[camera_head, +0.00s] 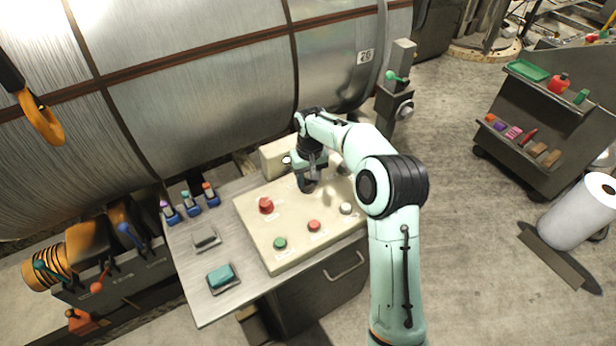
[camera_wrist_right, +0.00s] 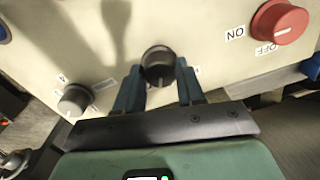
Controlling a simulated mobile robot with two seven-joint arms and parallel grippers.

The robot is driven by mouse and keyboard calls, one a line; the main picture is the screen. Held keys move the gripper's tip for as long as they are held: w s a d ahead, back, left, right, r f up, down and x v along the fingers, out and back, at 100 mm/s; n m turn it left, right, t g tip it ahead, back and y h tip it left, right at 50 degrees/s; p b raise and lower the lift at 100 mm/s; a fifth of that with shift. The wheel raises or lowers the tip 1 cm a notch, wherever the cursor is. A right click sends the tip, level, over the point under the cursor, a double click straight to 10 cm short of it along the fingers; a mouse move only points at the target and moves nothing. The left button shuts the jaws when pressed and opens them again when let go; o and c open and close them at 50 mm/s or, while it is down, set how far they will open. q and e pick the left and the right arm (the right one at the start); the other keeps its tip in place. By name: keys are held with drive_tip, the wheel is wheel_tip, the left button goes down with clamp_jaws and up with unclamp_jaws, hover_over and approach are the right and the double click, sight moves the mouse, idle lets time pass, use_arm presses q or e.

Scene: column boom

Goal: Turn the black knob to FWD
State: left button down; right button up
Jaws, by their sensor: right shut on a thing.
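The black knob (camera_wrist_right: 158,62) stands on the cream control panel (camera_wrist_right: 85,30), between the two blue fingers of my right gripper (camera_wrist_right: 160,85) in the right wrist view. The fingers are shut on it. A pale mark shows on the knob's top, but its exact direction is hard to tell. I cannot read a FWD label; only a sliver of a label shows beside the right-hand finger. In the head view my right gripper (camera_head: 307,182) reaches down onto the panel (camera_head: 296,262) and hides the knob. My left gripper is not in view.
A red knob (camera_wrist_right: 281,22) with ON and OFF labels and a grey knob (camera_wrist_right: 75,100) flank the black knob. A large red button (camera_head: 265,205), green button (camera_head: 280,243) and smaller red button (camera_head: 314,225) are nearby. A large metal drum (camera_head: 200,90) stands behind.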

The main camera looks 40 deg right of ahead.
sight(309, 182)
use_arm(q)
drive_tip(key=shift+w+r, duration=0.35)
use_arm(e)
drive_tip(key=shift+a+m, duration=0.1)
drive_tip(key=shift+m, duration=2)
drive_tip(key=o, duration=1)
drive_tip(key=shift+o, duration=0.2)
drive_tip(key=shift+r, duration=0.1)
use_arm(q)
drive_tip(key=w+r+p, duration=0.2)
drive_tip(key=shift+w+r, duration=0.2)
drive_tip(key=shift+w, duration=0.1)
use_arm(e)
wheel_tip(309, 182, up, 13)
drive_tip(key=shift+s+d, duration=0.2)
drive_tip(key=shift+d, duration=0.05)
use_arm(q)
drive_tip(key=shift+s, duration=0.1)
